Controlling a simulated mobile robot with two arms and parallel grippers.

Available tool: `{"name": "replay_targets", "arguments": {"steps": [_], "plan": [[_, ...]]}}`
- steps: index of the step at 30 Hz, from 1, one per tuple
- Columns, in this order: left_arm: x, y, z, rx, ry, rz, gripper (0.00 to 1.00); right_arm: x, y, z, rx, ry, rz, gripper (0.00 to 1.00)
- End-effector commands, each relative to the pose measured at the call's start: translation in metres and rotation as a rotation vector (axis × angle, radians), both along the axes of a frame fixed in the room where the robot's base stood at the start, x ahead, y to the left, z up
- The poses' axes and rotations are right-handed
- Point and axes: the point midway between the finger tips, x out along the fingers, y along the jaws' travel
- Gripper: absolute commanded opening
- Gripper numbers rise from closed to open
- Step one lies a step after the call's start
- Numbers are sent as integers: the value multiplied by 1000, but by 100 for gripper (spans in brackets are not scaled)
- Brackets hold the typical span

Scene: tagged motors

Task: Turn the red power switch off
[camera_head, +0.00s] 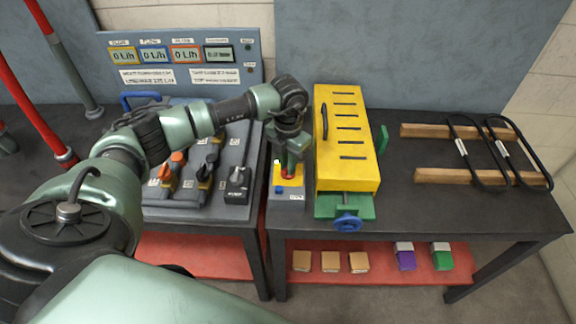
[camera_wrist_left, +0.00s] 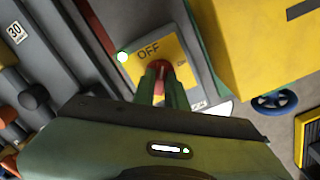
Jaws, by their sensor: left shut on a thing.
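The red power switch (camera_head: 287,174) sits on a yellow plate (camera_head: 289,181) on a grey box, left of the yellow slotted case. My left gripper (camera_head: 289,165) is above the plate with its fingers down on the switch. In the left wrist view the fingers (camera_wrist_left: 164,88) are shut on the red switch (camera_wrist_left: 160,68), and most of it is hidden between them. The yellow plate (camera_wrist_left: 142,63) shows the word OFF near the switch. My right gripper is not in view.
The yellow slotted case (camera_head: 347,135) with a blue handwheel (camera_head: 347,222) stands close right. Left are black and orange valve knobs (camera_head: 203,172) and a display panel (camera_head: 172,60). Black frames on wooden bars (camera_head: 475,176) lie far right.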

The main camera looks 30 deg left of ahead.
Motion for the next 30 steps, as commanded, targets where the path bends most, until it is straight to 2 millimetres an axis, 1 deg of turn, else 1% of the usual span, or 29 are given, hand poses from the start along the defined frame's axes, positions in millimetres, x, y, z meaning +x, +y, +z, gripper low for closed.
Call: {"name": "replay_targets", "arguments": {"steps": [6, 15, 21, 30], "plan": [[1, 0, 1, 0, -4, 204, 0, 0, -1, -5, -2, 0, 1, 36], [1, 0, 2, -1, -4, 449, 0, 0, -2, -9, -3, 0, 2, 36], [1, 0, 2, -1, -4, 561, 0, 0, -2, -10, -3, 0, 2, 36], [2, 0, 2, -1, -5, 639, 0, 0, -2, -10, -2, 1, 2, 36]]}}
